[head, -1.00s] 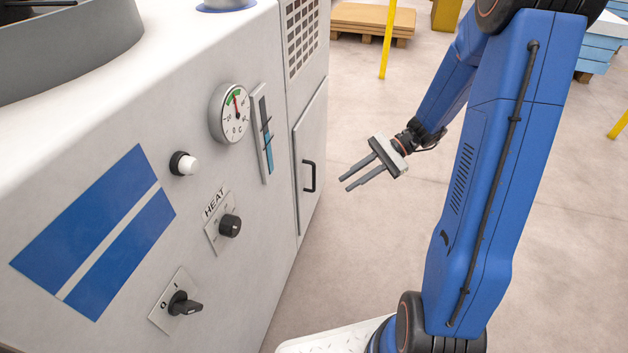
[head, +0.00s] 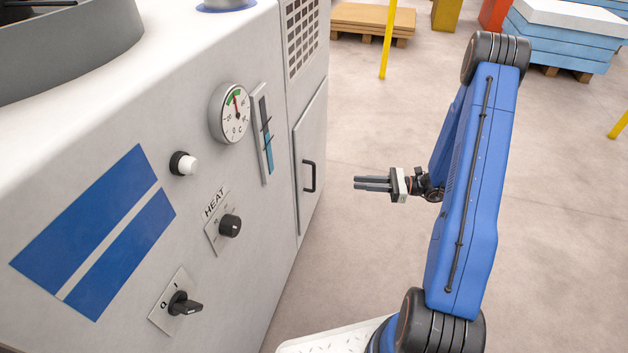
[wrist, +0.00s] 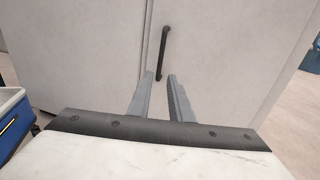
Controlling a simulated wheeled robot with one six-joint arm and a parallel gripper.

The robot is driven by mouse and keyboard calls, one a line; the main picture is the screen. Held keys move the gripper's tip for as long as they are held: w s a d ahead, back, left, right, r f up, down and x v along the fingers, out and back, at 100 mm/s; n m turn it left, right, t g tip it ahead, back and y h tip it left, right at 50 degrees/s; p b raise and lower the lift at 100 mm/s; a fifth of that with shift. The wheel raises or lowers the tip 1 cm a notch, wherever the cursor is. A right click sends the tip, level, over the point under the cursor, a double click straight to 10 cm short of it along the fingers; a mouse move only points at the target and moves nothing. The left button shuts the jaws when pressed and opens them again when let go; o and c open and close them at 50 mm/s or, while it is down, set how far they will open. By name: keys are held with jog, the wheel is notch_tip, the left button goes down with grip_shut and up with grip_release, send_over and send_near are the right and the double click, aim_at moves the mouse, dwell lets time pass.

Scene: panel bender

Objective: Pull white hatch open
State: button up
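The white hatch (head: 311,158) is shut, set in the right part of the white machine's side, with a black vertical bar handle (head: 310,176). In the wrist view the hatch (wrist: 215,60) fills much of the picture, and its handle (wrist: 162,52) stands just beyond the fingertips, between them or nearly so. My gripper (head: 355,184) is open and empty, to the right of the handle in the head view, with a clear gap. Its two fingers point at the hatch and also show in the wrist view (wrist: 160,80).
The machine front carries a gauge (head: 231,114), a white button (head: 186,164), a HEAT knob (head: 230,225) and a black switch (head: 183,303). The floor (head: 350,260) around the gripper is clear. A yellow post (head: 388,40) and pallets stand farther back.

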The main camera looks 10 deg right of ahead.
send_near(314, 190)
jog(key=w+a+r, duration=0.1)
jog(key=a, duration=0.2)
jog(key=w+a+r, duration=0.1)
jog(key=a+r, duration=0.1)
jog(key=a, duration=0.1)
jog(key=w+a+r, duration=0.1)
jog(key=a, duration=0.2)
jog(key=shift+w+a+r, duration=0.15)
jog(key=shift+w+r, duration=0.2)
jog(key=shift+w, duration=0.05)
grip_shut()
